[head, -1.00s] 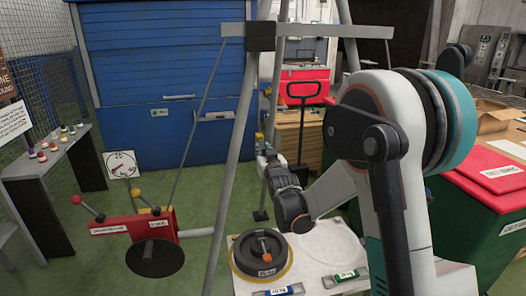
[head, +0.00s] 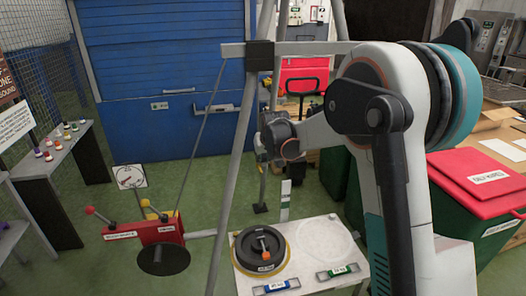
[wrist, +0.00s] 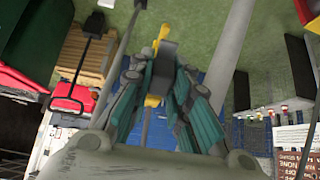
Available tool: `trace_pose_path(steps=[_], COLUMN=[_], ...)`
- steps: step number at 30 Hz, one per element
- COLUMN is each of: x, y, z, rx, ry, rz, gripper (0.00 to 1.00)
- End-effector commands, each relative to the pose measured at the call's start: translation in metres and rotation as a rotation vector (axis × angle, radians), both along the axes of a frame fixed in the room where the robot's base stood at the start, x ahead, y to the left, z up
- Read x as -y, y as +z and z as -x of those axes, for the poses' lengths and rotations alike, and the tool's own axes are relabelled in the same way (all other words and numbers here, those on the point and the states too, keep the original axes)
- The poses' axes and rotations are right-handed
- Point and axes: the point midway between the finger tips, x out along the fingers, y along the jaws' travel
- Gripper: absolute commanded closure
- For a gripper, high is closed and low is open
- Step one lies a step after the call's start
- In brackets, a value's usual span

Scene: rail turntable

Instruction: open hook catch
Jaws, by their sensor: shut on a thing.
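In the wrist view my gripper (wrist: 164,85) is shut, its teal fingers around a small yellow piece with a dark grey block (wrist: 163,50). This looks like the hook catch, but the fingers cover much of it. Its curved yellow top shows above the fingers and another bit of yellow shows between them.
Grey tripod legs (head: 233,165) and a dark block on the crossbar (head: 260,55) stand close left of my arm. A red winch (head: 158,232) is at lower left. Green bins stand right.

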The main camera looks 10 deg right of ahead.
Motion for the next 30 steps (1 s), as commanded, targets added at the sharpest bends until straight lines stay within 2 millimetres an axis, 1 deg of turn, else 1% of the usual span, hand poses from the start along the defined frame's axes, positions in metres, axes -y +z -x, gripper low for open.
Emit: trace_pose_path(steps=[1,9,15,21,30], x=[0.0,0.0,0.0,0.0,0.0], y=[0.007,0.014,0.017,0.018,0.017], z=[-0.002,-0.004,-0.006,-0.006,-0.006], rx=[-0.042,-0.246,-0.344,-0.395,-0.411], ry=[0.0,0.0,0.0,0.0,0.0], rz=[0.0,0.0,0.0,0.0,0.0], gripper=[1.0,1.0,1.0,1.0,1.0])
